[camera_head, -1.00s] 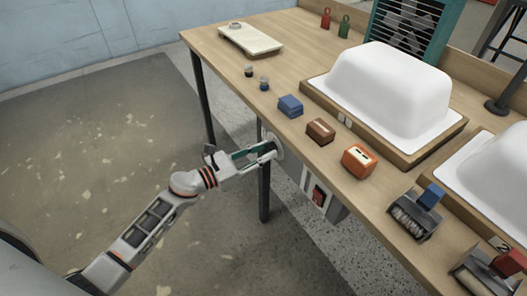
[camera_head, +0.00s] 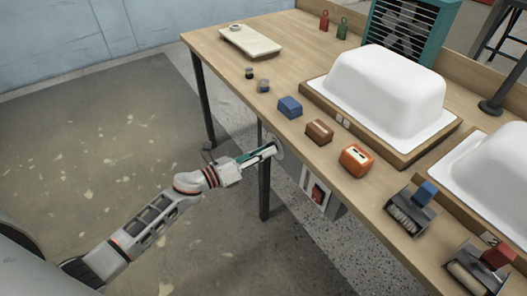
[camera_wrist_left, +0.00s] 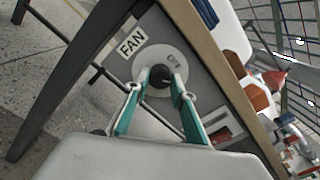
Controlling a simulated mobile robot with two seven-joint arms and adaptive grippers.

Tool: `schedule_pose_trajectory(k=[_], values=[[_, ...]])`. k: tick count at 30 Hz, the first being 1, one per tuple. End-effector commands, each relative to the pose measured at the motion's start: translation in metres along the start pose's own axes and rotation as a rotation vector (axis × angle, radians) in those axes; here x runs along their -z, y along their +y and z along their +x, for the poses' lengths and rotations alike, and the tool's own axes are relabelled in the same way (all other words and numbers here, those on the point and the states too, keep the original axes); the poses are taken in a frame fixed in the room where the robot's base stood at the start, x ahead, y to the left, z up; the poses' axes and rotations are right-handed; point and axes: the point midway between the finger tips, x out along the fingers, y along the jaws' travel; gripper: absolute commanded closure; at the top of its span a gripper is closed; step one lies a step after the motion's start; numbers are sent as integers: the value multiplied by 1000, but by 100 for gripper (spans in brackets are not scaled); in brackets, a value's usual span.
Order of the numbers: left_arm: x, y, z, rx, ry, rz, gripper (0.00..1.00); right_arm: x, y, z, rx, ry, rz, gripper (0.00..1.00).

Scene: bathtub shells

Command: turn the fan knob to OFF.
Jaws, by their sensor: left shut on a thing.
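The fan knob (camera_wrist_left: 160,76) is dark and round, on a pale round dial plate (camera_wrist_left: 170,58) beside a FAN label (camera_wrist_left: 132,46). Small lettering on the plate is too small to read surely. My left gripper (camera_wrist_left: 161,84) is shut on the knob, a finger on each side of it. In the head view, my left gripper (camera_head: 270,151) reaches the plate (camera_head: 277,145) on the bench's front side and hides the knob. The teal fan (camera_head: 410,30) stands at the back of the bench. My right gripper is not in view.
A switch box (camera_head: 318,192) with a red switch hangs under the front edge of the bench (camera_head: 225,75), right of my left gripper. A bench leg (camera_head: 264,190) stands just below the gripper. Coloured blocks and white shells (camera_head: 385,90) sit on top. The floor at left is clear.

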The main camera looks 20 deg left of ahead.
Motion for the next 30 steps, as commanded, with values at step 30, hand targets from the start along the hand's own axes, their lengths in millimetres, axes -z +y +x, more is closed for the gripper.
schedule_pose_trajectory(k=[30], values=[[-4, -2, 1, 2, -3, -854, 97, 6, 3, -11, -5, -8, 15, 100]])
